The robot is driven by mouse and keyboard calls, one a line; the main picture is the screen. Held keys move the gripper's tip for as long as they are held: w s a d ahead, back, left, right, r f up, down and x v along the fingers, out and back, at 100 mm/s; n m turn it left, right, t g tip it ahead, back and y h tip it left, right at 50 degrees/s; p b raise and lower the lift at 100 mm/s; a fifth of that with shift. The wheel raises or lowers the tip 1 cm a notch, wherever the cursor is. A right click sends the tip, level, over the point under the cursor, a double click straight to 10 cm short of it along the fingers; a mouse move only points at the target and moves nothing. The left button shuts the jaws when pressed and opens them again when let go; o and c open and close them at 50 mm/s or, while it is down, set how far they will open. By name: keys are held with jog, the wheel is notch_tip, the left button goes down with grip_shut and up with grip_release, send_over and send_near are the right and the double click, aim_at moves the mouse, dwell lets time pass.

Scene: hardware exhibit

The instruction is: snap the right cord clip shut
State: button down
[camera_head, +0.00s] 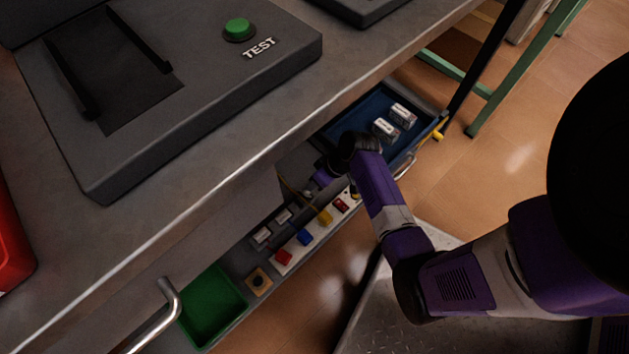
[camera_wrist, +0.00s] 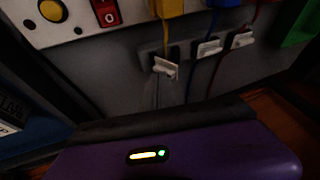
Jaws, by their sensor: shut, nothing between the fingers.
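In the wrist view, a row of white cord clips sits on a grey panel. The clip by the yellow cord, the right cord clip (camera_wrist: 165,68), looks tilted outward; the middle clip (camera_wrist: 208,48) and the clip by the red cord (camera_wrist: 242,40) are beside it. In the head view two white clips (camera_head: 262,236) show left of my gripper, and the right one is hidden around my wrist. My gripper (camera_head: 308,194) is shut and empty, low over the open drawer close to the right clip. Whether it touches the clip I cannot tell.
The drawer holds a green tray (camera_head: 212,306), a white strip with coloured plugs (camera_head: 316,232), and a blue tray (camera_head: 342,127) with two white boxes. The worktop (camera_head: 150,262) overhangs the drawer's back. A red switch (camera_wrist: 107,13) is near the right clip.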

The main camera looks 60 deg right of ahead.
aim_at(305, 193)
jog(key=shift+a+r, duration=0.15)
jog(key=p, duration=0.1)
jog(key=a+h+p, duration=0.1)
jog(key=shift+w+r+p, duration=0.15)
jog(key=shift+r+p, duration=0.05)
jog(key=shift+p, duration=0.1)
jog(key=shift+w+a+n+g+h+p, duration=0.1)
jog(key=shift+a+n+g+h+p, duration=0.3)
jog(key=shift+h+p, duration=0.55)
jog(key=shift+w+a+f+g+h+p, duration=0.15)
jog(key=shift+a+h+p, duration=0.15)
jog(key=shift+h, duration=0.15)
jog(key=shift+w+a+f+g+h+p, duration=0.15)
jog(key=shift+a+h, duration=0.1)
jog(key=shift+h, duration=0.15)
jog(key=shift+w+a+f+n+h+b, duration=0.15)
jog(key=shift+a+f+h+b, duration=0.15)
jog(key=shift+h, duration=0.3)
jog(key=shift+a+f+n+h+b, duration=0.15)
jog(key=shift+a+h+b, duration=0.2)
jog(key=shift+h, duration=0.25)
jog(key=shift+d+r+g, duration=0.2)
jog(key=shift+g, duration=0.1)
jog(key=shift+p, duration=0.3)
jog(key=shift+d, duration=0.2)
jog(key=shift+s+d+f, duration=0.25)
jog(key=shift+s+d, duration=0.05)
jog(key=shift+d, duration=0.2)
